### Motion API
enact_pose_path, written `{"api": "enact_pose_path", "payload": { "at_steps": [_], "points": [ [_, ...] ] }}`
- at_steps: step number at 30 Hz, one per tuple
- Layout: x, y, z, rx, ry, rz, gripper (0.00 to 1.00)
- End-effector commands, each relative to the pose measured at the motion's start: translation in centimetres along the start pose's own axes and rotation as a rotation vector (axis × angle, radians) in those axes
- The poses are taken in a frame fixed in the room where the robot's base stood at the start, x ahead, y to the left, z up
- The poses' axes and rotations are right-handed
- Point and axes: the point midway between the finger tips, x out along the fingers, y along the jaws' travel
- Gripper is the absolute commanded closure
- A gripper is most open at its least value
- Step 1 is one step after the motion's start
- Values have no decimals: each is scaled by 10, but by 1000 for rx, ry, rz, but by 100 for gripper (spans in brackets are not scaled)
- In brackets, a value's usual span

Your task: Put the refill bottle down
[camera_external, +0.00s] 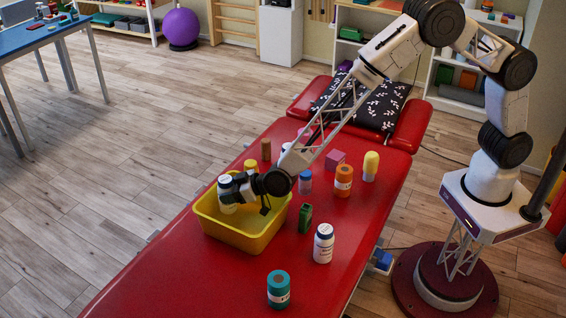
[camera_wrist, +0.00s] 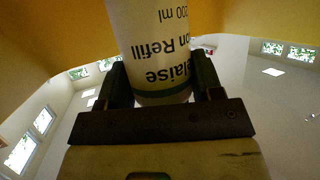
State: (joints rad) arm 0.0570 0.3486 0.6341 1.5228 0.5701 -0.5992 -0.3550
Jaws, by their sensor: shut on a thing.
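The white refill bottle (camera_wrist: 158,45), with dark text including "Refill" and a green line, fills the middle of the wrist view. My gripper (camera_wrist: 155,88) is shut on it, one dark finger on each side. In the external view my gripper (camera_external: 232,188) is at the left part of the yellow bin (camera_external: 243,241), and the white bottle (camera_external: 227,208) shows within the bin's rim. The bin stands on the red treatment table. Whether the bottle touches the bin's floor is hidden.
The near left tabletop is clear.

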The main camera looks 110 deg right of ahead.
Motion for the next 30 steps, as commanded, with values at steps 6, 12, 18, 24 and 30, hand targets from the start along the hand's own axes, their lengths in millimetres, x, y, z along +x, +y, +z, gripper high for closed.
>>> {"api": "enact_pose_path", "payload": {
  "at_steps": [6, 12, 18, 24, 30],
  "points": [
    [0, 0, -1, 0, 1, 0, 71],
    [4, 0, 9, 1, -1, 0, 71],
    [12, 0, 29, 0, -2, 0, 71],
    [14, 0, 34, 1, 1, 0, 71],
    [14, 0, 34, 1, 0, 0, 71]
  ]
}}
